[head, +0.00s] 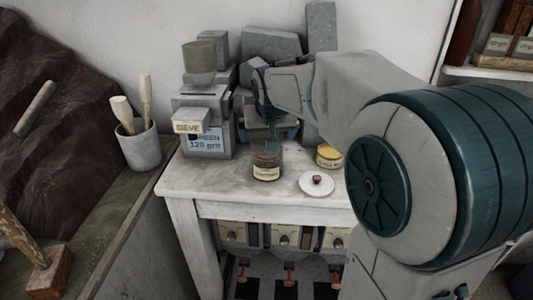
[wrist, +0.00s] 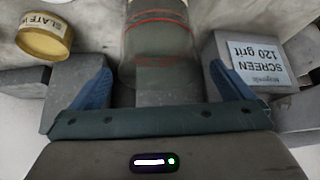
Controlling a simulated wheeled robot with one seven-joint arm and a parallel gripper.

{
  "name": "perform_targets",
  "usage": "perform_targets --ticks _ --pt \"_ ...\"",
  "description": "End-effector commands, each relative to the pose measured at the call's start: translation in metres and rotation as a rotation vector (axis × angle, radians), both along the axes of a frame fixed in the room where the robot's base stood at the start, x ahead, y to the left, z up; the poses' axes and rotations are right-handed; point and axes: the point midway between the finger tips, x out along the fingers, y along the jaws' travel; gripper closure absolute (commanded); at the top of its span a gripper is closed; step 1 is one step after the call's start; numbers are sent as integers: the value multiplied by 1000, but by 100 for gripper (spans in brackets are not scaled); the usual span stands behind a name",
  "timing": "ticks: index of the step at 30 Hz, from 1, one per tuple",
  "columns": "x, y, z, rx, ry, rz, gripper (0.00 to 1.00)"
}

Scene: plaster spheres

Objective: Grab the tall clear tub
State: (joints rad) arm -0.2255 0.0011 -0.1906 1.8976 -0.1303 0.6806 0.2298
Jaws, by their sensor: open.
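The tall clear tub (head: 267,160) stands upright on the white table, with a pale label on its front. In the wrist view the tub (wrist: 158,38) is see-through with red lines around it, at the top middle. My gripper (wrist: 160,72) is open, with one blue finger on each side of the tub's near end and gaps visible between. In the head view my gripper (head: 268,118) is just above and behind the tub, partly hidden by my arm. I cannot tell how far down the fingers reach along the tub.
A yellow tub (head: 329,156) and a white plate (head: 317,184) with a small brown piece lie to the right. A grey screen box (head: 207,143) stands at left, and grey blocks (head: 272,45) are behind. The table's front left is bare.

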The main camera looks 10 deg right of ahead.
Motion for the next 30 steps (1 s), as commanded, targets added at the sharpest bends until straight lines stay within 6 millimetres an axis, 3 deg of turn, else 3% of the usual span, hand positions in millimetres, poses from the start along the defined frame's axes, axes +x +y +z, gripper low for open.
perform_targets --ticks 10,19,20,25,30 --pt "21 -4 -39 0 4 -1 0" --pt "25 -4 -44 1 0 -1 0" --pt "25 -4 -44 1 0 -1 3" --pt "25 -4 -44 1 1 -1 50" --pt "25 -4 -44 0 -1 0 50"
